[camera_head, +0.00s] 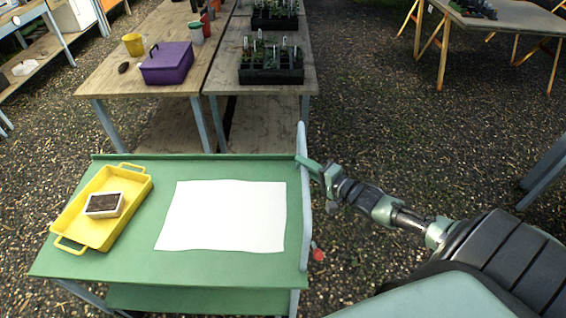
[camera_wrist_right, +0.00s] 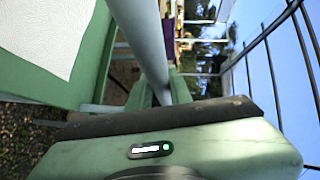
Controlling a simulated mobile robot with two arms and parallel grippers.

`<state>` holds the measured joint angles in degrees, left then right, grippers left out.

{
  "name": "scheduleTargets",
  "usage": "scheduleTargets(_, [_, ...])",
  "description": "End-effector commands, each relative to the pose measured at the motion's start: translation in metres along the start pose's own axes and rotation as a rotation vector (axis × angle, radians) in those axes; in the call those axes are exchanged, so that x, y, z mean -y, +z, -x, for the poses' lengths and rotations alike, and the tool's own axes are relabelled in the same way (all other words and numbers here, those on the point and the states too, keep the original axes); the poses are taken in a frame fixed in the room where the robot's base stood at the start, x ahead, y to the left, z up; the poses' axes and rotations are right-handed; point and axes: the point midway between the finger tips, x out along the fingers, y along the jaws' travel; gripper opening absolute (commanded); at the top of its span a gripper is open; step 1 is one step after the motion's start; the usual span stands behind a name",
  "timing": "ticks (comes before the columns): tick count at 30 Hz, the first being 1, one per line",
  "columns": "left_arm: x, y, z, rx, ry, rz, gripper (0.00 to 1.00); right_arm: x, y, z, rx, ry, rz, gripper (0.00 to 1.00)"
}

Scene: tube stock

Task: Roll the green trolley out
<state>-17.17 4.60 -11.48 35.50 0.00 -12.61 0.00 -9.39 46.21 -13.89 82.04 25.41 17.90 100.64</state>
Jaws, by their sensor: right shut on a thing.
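The green trolley (camera_head: 130,255) stands low in the head view, with a pale push handle (camera_head: 304,240) along its right side. A yellow tray (camera_head: 125,225) holding a small pot of dark soil (camera_head: 104,204) sits on its left part. A white sheet (camera_head: 222,215) lies on the middle of its top. My right gripper (camera_head: 308,166) is shut on the handle near its far end. In the right wrist view, the handle (camera_wrist_right: 140,40) runs down to the gripper (camera_wrist_right: 160,108). My left gripper is not in view.
Wooden benches (camera_head: 105,80) stand just beyond the trolley, holding a purple box (camera_head: 167,62), a yellow pot (camera_head: 133,45) and black seedling trays (camera_head: 270,76). Another table (camera_head: 500,28) stands at the far right. Open gravel (camera_head: 380,110) lies to the right of the benches.

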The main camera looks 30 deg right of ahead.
Motion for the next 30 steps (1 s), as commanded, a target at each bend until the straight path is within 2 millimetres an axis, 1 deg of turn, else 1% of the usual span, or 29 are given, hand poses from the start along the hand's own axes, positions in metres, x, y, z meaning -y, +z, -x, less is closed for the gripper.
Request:
scheduleTargets(1, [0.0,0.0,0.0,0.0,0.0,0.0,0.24,-0.004,-0.006,0.007,-0.001,0.006,0.003,0.0])
scheduleTargets(3, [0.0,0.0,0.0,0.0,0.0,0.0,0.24,-0.005,-0.012,0.012,-0.001,0.006,0.001,0.0])
scheduleTargets(9, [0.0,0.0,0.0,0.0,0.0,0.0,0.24,-0.008,-0.022,0.022,0.0,0.002,-0.001,0.0])
scheduleTargets(22, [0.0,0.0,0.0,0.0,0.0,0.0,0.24,-0.007,-0.024,0.024,0.001,0.0,-0.002,0.0])
scheduleTargets(23, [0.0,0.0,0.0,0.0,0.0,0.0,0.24,-0.007,-0.024,0.024,0.001,0.0,-0.002,0.23])
scheduleTargets(24, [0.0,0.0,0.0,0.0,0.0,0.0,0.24,-0.007,-0.024,0.024,0.001,0.0,-0.002,0.34])
scheduleTargets(25, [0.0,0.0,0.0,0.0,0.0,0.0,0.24,-0.007,-0.024,0.024,0.001,0.0,-0.002,0.41])
scheduleTargets(30, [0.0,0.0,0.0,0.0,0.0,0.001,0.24,-0.007,-0.024,0.024,0.001,-0.001,-0.002,0.41])
